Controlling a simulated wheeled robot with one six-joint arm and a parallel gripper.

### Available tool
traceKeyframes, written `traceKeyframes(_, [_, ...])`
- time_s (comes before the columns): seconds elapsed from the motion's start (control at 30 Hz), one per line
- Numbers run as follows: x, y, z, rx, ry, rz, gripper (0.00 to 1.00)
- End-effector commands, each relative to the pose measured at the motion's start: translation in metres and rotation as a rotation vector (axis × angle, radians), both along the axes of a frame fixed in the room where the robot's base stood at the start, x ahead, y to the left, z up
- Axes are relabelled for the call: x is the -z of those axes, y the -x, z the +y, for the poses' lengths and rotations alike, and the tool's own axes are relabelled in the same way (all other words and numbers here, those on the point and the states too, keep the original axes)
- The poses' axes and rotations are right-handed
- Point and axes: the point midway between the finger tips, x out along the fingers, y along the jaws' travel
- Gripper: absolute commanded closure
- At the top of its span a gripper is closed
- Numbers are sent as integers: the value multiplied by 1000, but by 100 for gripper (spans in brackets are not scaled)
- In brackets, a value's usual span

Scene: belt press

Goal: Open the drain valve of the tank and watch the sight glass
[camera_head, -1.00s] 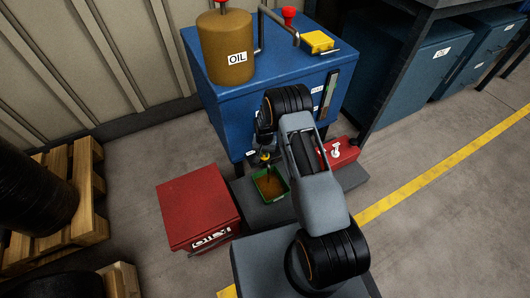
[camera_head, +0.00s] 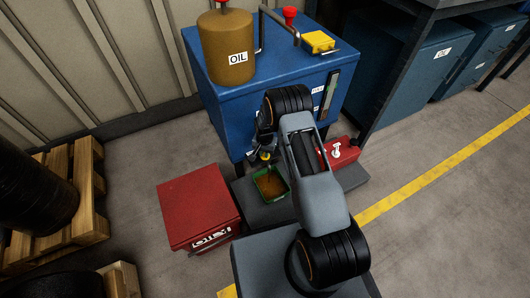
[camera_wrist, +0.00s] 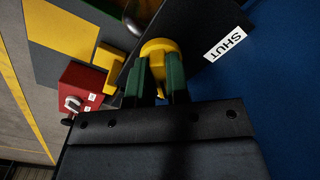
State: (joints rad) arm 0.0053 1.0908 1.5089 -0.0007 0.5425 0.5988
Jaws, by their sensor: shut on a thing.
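The blue tank (camera_head: 225,100) stands at the back centre in the head view. Its sight glass (camera_head: 329,95) is a narrow upright strip on the front, right of my arm; its level is too small to read. In the wrist view, my gripper (camera_wrist: 159,70) has its green fingers shut on the yellow valve handle (camera_wrist: 160,47), one finger on each side. A dark plate with a white SHUT label (camera_wrist: 229,43) lies beside the handle. In the head view my arm hides most of the valve. A green tray (camera_head: 285,192) with brown liquid sits below it.
A red toolbox (camera_head: 197,200) stands left of the tray, and a smaller red box (camera_head: 345,155) to its right. An oil drum (camera_head: 225,60) and a yellow box (camera_head: 318,41) top the tank. Pallets (camera_head: 90,200) stand left. Floor at right is clear.

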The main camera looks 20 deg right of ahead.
Motion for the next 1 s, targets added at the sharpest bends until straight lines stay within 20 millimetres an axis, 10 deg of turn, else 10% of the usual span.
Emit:
traceKeyframes(0.27, [0,-1,0,2,0,-1,59])
traceKeyframes(0.57, [-4,0,0,1,0,-1,58])
traceKeyframes(1.0, [-84,-1,0,1,0,-4,58])
